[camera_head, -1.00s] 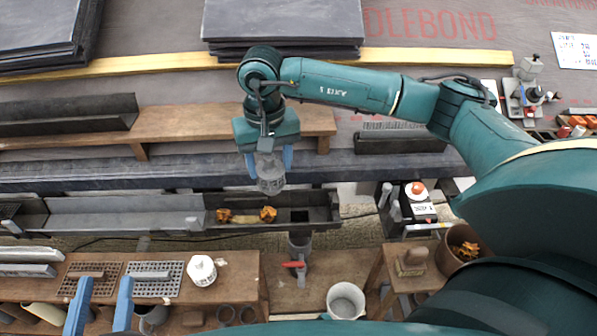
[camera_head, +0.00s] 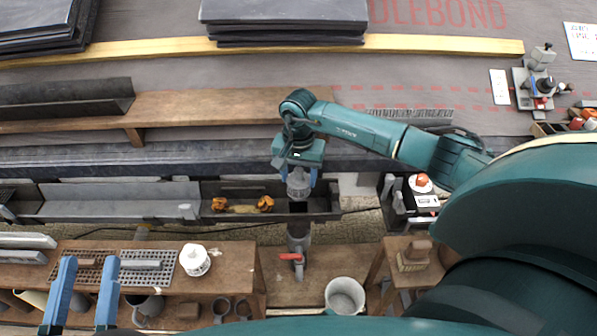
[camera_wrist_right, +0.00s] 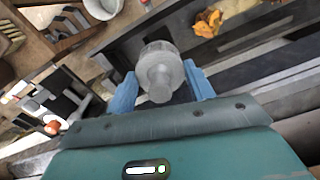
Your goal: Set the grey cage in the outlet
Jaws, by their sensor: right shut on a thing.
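The grey cage (camera_head: 298,188) is between the blue fingers of my right gripper (camera_head: 299,180), which is shut on it. In the right wrist view the cage (camera_wrist_right: 160,68) shows as a round ribbed body with a narrower knob, between the fingertips (camera_wrist_right: 161,82). The outlet (camera_head: 298,207) is a dark square opening in the gutter floor. The cage is just above it in the head view; I cannot tell how large the gap is. The outlet is hidden in the wrist view. My left gripper (camera_head: 82,290) is open and empty at the lower left.
The dark gutter (camera_head: 335,207) has walls around the outlet. Orange leaf debris (camera_head: 242,205) lies left of the outlet. A downpipe with a red-handled valve (camera_head: 291,257) is below. A bucket (camera_head: 345,295) and a bench (camera_head: 235,270) with a white tub (camera_head: 195,259) stand nearer.

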